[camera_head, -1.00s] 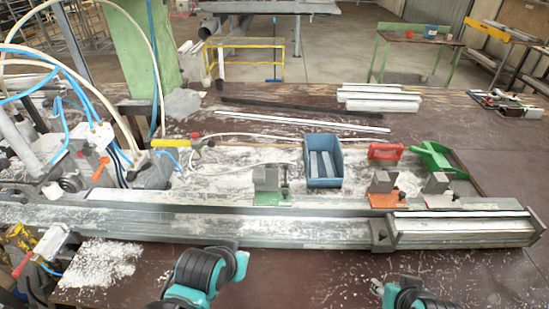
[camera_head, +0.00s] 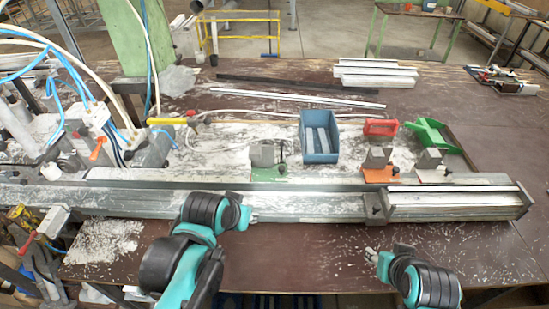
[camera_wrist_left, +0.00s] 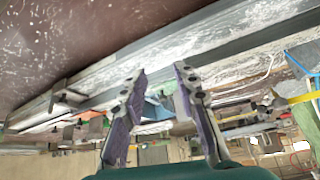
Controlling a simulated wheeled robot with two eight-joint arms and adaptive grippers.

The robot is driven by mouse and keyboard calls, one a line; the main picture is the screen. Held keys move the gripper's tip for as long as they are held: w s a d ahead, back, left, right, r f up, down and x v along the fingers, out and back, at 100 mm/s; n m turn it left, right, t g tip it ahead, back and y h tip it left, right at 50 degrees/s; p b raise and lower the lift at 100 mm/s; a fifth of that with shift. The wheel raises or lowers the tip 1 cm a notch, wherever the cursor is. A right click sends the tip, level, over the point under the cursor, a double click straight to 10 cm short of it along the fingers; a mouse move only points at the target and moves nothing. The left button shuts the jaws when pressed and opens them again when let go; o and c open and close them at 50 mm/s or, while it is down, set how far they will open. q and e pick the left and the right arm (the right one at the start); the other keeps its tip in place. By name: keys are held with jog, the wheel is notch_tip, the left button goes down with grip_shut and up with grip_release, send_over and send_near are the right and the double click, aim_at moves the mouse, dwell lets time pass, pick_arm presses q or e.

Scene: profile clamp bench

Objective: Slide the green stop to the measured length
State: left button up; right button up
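The green stop (camera_head: 269,173) is a green base with a grey block on top, at the back edge of the long metal rail (camera_head: 120,200), left of the blue bin. My left gripper (camera_head: 253,216) is over the front edge of the rail, nearer to me than the green stop and apart from it. The left wrist view shows its two fingers (camera_wrist_left: 158,72) spread, with nothing between them. My right gripper (camera_head: 371,256) is above the brown table in front of the rail's right part; its fingers are too small to read.
An orange stop (camera_head: 381,174) and a grey-topped stop (camera_head: 430,167) stand right of the green one. Behind are a blue bin (camera_head: 319,157), a red-handled piece (camera_head: 380,127) and a green scoop (camera_head: 432,136). Hoses and a clamp mechanism crowd the left. The front right table is clear.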

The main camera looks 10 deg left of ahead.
pick_arm(q)
jog(key=w+d+r+m+g+h+p, duration=0.1)
jog(key=w+r+m+p, duration=0.1)
jog(key=w, duration=0.4)
jog(key=w+d+r+m+g+p, duration=0.1)
jog(key=w+r+p, duration=0.15)
jog(key=w, duration=0.45)
jog(key=m+g+h+p, duration=0.1)
jog(key=m+p, duration=0.2)
send_near(281, 167)
jog(key=f, duration=0.1)
jog(key=b+x, duration=0.1)
jog(key=x, duration=0.6)
jog(key=shift+w+d+f, duration=0.2)
jog(key=shift+f, duration=0.05)
grip_shut()
